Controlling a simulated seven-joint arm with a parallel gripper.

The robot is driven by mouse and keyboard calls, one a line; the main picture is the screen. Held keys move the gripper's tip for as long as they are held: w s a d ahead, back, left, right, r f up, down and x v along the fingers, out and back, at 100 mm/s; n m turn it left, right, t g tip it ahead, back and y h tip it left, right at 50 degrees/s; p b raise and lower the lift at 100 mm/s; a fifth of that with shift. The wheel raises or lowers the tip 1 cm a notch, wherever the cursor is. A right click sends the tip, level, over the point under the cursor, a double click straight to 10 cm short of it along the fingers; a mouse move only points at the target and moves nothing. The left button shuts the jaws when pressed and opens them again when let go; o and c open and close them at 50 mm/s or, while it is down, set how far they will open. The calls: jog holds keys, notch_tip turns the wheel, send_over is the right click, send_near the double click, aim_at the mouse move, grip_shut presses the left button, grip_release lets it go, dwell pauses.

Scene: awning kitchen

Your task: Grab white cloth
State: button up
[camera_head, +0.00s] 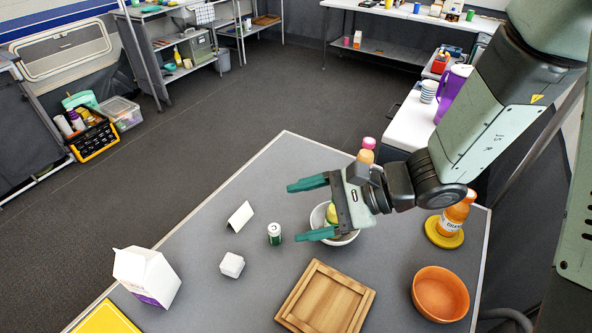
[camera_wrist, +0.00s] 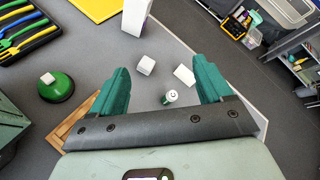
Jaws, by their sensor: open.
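A flat white piece with a fold (camera_head: 240,217) lies on the grey table; I cannot tell whether it is cloth or card. It shows in the wrist view (camera_wrist: 184,75) too, between and beyond my fingers. A small white block (camera_head: 232,266) sits nearer the camera, also in the wrist view (camera_wrist: 146,65). Neither is clearly a cloth. My gripper (camera_head: 294,213) is open and empty above the table, its teal fingers pointing left toward the folded white piece, well apart from it. It hides part of a white bowl (camera_head: 351,238) with green and yellow contents.
A small green-and-white bottle (camera_head: 274,234) stands between the white pieces and my gripper. A milk carton (camera_head: 147,275), a wooden tray (camera_head: 367,309), an orange bowl (camera_head: 440,294) and an orange bottle (camera_head: 455,213) stand around. The table's far left part is clear.

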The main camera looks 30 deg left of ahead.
jog(key=s+a+f+m+t+y, duration=0.15)
jog(key=a+f+m, duration=0.4)
jog(key=f, duration=0.55)
jog(key=m+t, duration=0.1)
jog(key=m, duration=0.3)
send_near(240, 264)
jog(key=shift+w+a+f+y, duration=0.15)
jog(key=shift+a+y, duration=0.1)
jog(key=shift+a, duration=0.3)
jog(key=x, duration=0.4)
jog(key=shift+a+f, duration=0.25)
jog(key=shift+s+x, duration=0.25)
jog(key=shift+x, duration=1.3)
jog(key=shift+s+x, duration=0.2)
jog(key=shift+x, duration=1.35)
jog(key=shift+d+f, duration=0.1)
jog(key=shift+d, duration=0.1)
jog(key=shift+c, duration=0.4)
jog(key=c, duration=1)
